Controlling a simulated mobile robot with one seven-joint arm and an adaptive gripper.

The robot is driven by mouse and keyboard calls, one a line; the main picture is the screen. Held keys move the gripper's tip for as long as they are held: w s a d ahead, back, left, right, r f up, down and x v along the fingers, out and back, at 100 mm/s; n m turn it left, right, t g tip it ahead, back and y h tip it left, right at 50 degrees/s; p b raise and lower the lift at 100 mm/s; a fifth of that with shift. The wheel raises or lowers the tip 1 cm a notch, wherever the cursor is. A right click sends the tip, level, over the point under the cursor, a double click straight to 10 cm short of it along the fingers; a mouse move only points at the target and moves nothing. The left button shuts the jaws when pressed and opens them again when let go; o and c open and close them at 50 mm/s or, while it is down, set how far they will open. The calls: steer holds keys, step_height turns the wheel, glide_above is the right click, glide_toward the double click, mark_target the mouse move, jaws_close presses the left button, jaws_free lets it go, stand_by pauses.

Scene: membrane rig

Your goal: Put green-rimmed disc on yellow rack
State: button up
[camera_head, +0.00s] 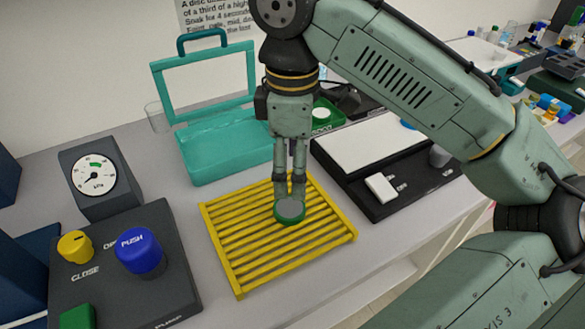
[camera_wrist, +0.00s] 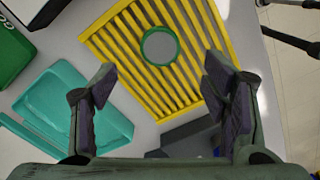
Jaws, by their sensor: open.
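The green-rimmed disc (camera_head: 290,210) has a grey face and lies flat on the slats of the yellow rack (camera_head: 238,282), right of the rack's middle in the head view. In the wrist view the disc (camera_wrist: 160,46) lies wholly within the frame of the rack (camera_wrist: 98,42). My gripper (camera_head: 291,190) is just above and behind the disc in the head view. In the wrist view its fingers (camera_wrist: 160,88) stand wide apart with nothing between them, and the disc shows beyond the fingertips.
A teal open-lidded box (camera_head: 225,152) stands behind the rack. A black control panel (camera_head: 120,285) with a blue push button (camera_head: 139,251) and yellow knob (camera_head: 75,247) is at left, below a gauge (camera_head: 93,175). A black-edged white board (camera_head: 375,143) lies at right.

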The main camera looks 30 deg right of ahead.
step_height(320, 180, up, 3)
stand_by(0.3)
stand_by(1.2)
